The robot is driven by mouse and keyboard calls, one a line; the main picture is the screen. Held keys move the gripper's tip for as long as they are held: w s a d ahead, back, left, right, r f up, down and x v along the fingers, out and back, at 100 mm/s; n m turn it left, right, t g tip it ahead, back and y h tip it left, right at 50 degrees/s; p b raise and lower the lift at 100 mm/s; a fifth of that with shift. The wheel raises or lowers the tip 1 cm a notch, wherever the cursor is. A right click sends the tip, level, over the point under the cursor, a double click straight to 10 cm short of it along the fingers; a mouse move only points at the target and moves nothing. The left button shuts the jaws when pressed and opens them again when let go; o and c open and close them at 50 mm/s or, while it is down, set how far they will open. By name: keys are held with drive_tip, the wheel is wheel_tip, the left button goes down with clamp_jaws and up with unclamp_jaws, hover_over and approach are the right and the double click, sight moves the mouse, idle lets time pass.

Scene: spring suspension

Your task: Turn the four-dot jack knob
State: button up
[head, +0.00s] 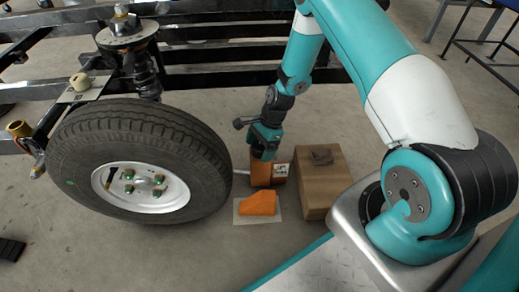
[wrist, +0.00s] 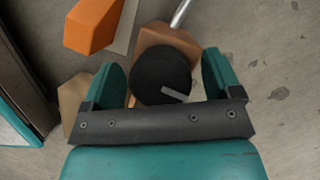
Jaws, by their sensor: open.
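The jack knob (wrist: 158,70) is a round black disc with a light grey pointer bar, seen from above in the wrist view. It sits on the orange-brown jack body (wrist: 168,36). My gripper (wrist: 163,64) is open, with one teal finger on each side of the knob and a visible gap at each. In the head view my gripper (head: 264,146) points down over the orange jack (head: 261,174) and hides the knob. A pale label (head: 281,170) shows on the jack's side; its dots are too small to count.
A brown box (head: 325,192) stands close right of the jack. An orange wedge (head: 257,204) lies on a pale sheet (head: 240,218) in front. A large tyre (head: 80,140) is at left. A silver rod (wrist: 181,13) leaves the jack toward it.

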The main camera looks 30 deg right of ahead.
drive_tip(key=c, duration=0.9)
drive_tip(key=shift+r+n+p, duration=0.1)
drive_tip(key=shift+n+p, duration=0.3)
drive_tip(key=shift+p, duration=0.15)
